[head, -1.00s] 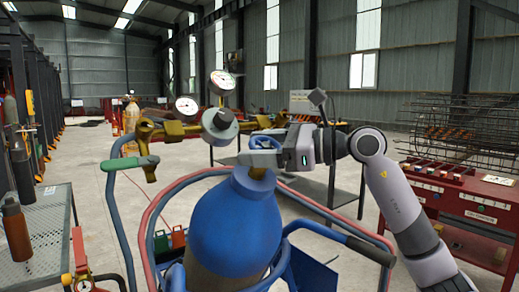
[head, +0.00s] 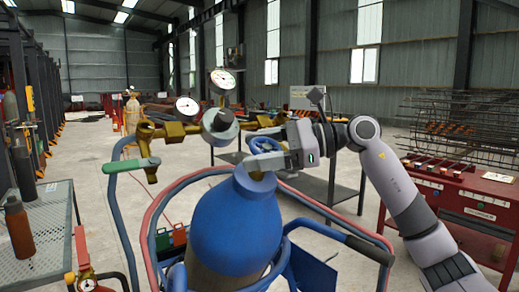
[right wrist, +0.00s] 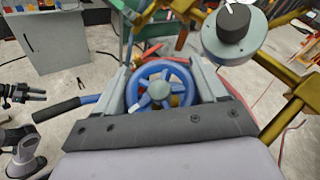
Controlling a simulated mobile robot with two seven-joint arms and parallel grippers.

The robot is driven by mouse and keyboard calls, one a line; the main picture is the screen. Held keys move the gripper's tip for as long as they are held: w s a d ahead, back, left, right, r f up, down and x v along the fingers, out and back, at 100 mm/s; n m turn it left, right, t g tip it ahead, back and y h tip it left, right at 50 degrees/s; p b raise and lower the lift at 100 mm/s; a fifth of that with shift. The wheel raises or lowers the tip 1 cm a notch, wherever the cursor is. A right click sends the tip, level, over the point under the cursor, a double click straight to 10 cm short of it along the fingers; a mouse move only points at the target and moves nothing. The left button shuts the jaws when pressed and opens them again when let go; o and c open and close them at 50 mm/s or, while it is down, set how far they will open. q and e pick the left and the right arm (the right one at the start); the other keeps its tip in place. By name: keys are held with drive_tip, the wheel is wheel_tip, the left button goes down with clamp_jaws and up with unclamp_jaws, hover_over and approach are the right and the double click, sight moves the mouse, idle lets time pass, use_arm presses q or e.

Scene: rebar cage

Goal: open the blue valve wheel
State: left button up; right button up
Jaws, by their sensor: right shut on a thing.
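The blue valve wheel (head: 264,144) sits at the top of the blue gas cylinder (head: 236,222), beside the brass regulator (head: 173,130). In the right wrist view the spoked wheel (right wrist: 163,69) lies between the two grey fingers. My right gripper (head: 268,158) reaches in from the right and is shut on the wheel, one finger at each side of its rim. In the head view the fingers and gripper body hide part of the wheel and the cylinder neck.
A green-handled torch (head: 131,165) hangs further left. Red and blue hoses and cart rails surround the cylinder. A red bench (head: 470,205) stands at the right.

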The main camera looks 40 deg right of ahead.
sight(275, 149)
drive_tip(key=o, duration=1)
drive_tip(key=shift+f, duration=0.2)
drive_tip(key=shift+r, duration=0.1)
drive_tip(key=shift+s+d, duration=0.25)
drive_tip(key=shift+d, duration=0.05)
drive_tip(key=b+v, duration=0.2)
drive_tip(key=v, duration=0.3)
drive_tip(key=shift+s+d, duration=0.15)
drive_tip(key=shift+s, duration=0.05)
drive_tip(key=shift+s+d+r, duration=0.15)
drive_tip(key=shift+s+d, duration=0.1)
drive_tip(key=shift+s, duration=0.05)
